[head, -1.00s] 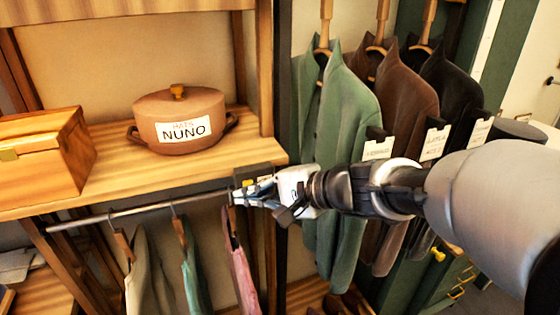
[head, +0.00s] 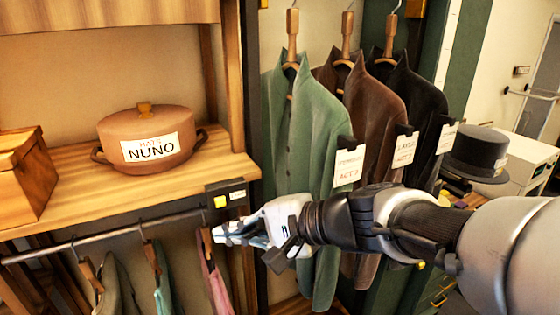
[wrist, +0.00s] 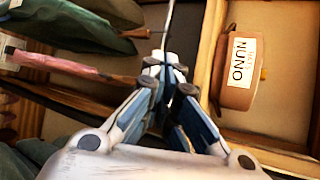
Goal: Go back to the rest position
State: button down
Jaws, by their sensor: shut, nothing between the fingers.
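My gripper (head: 222,234) is shut and empty in the head view, in front of the shelf's right end, near the rail's end. In the wrist view my gripper (wrist: 167,75) shows its fingers closed together. My arm reaches in from the right edge of the head view, held roughly level, in front of the hanging jackets.
A brown pot labelled NUNO (head: 150,140) and a wooden box (head: 22,180) stand on the shelf (head: 90,195). Garments hang from a rail (head: 120,228) below. Green (head: 305,130), brown (head: 372,100) and black jackets (head: 420,105) hang behind my arm. A top hat (head: 475,150) is at right.

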jog(key=s+d+f+n+h+b, duration=0.2)
jog(key=s+d+f+h+b, duration=0.2)
jog(key=d+f+b, duration=0.3)
jog(key=s+d+f+n+h+b, duration=0.3)
jog(key=s+d+f+b, duration=0.4)
jog(key=d+f, duration=0.3)
jog(key=s+d+f+n+h+b, duration=0.2)
jog(key=s+d+f+h+b, duration=0.3)
jog(key=d+f, duration=0.4)
notch_tip(320, 180, down, 5)
jog(key=s+b, duration=0.1)
jog(key=b, duration=0.1)
jog(key=shift+f+b, duration=0.15)
jog(key=shift+b, duration=0.2)
jog(key=shift+s+a+n, duration=0.1)
jog(key=shift+a+n, duration=0.15)
jog(key=shift+n, duration=0.05)
